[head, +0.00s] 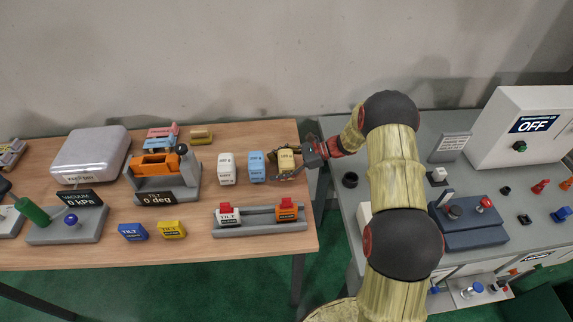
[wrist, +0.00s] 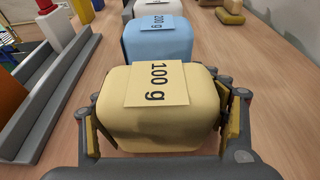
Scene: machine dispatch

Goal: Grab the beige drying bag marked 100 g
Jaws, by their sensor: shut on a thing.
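The beige drying bag (wrist: 155,118) has a label reading 100 g and sits between the fingers of my gripper (wrist: 165,125) in the wrist view. The fingers touch it on both sides. In the head view the bag (head: 286,160) is at the right end of a row of bags near the wooden table's right edge, with my gripper (head: 289,163) around it from the right. I cannot tell whether the bag is lifted off the table.
A blue bag marked 200 g (wrist: 157,38) stands close beside the beige one, and a white bag (head: 226,168) stands beyond it. A grey rail (head: 260,229) with tilt blocks lies in front.

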